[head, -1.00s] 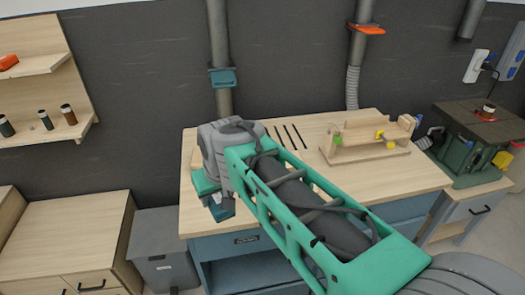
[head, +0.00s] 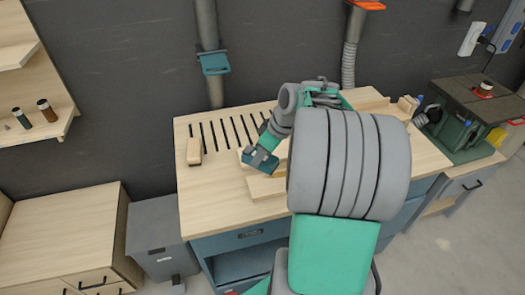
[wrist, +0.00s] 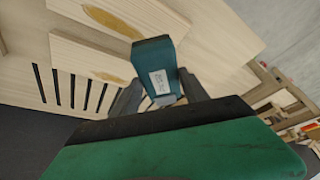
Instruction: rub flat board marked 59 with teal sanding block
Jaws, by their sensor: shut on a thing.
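My gripper (head: 266,152) is shut on the teal sanding block (head: 259,161), which carries a white label with unreadable writing. In the wrist view my gripper (wrist: 160,92) has a finger on each side of the teal sanding block (wrist: 153,56). The block is over the pale flat boards on the workbench; I cannot tell whether it touches one. One flat board (head: 264,188) shows in front of the block. In the wrist view a board (wrist: 180,15) and another board (wrist: 75,52) each have a brown-orange patch. No number 59 can be read. My arm hides part of the boards.
The workbench (head: 215,207) has dark slots along its back. A small wooden block (head: 194,151) stands at its left, with bare wood in front. A green machine (head: 465,115) stands at the right. A hose (head: 349,60) and a duct (head: 207,30) run down the wall.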

